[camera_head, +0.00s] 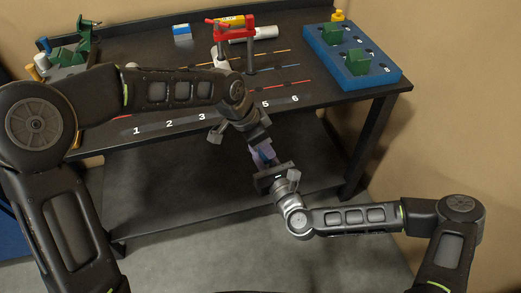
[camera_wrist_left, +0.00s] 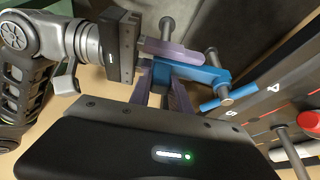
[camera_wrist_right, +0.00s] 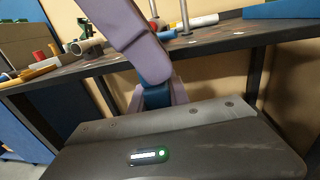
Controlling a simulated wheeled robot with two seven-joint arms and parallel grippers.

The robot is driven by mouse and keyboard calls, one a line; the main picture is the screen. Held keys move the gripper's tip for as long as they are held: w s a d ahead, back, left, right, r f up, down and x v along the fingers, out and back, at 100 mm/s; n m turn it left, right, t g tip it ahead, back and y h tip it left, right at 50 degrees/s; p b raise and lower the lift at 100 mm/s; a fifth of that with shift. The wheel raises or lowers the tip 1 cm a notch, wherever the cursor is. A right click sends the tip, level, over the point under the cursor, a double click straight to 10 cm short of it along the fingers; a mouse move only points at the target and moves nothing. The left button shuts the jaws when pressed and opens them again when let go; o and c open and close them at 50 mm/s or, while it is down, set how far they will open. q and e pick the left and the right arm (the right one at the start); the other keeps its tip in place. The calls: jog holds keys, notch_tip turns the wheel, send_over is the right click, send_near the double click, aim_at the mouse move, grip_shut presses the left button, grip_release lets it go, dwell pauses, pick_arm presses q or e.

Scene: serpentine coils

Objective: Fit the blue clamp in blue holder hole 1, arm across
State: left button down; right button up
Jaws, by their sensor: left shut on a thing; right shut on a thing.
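The blue clamp is held in the air in front of the table edge, between my two grippers. In the left wrist view the clamp (camera_wrist_left: 205,76) shows a blue body, a crossbar and grey metal pins. My left gripper (camera_head: 258,146) comes from above and is shut on it. My right gripper (camera_head: 269,166) comes from below right and is also shut on it. In the right wrist view a short part of the clamp (camera_wrist_right: 157,96) shows between the pale purple fingers; the rest is hidden. The blue holder (camera_head: 388,78) lies at the table's right end, with numbered holes and two green blocks.
The dark table (camera_head: 330,93) has a lower shelf and numbers along its front. A red clamp (camera_head: 236,30) on grey posts stands at the back middle. A green device (camera_head: 84,40) stands at the left. A blue and white box (camera_head: 182,33) and rolls lie behind.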

pick_arm(q)
jog(key=shift+r, duration=0.1)
pick_arm(e)
grip_shut()
dwell(0.7)
pick_arm(q)
jog(key=c, duration=1.1)
grip_release()
pick_arm(e)
jog(key=shift+r, duration=0.1)
pick_arm(q)
jog(key=v, duration=1.2)
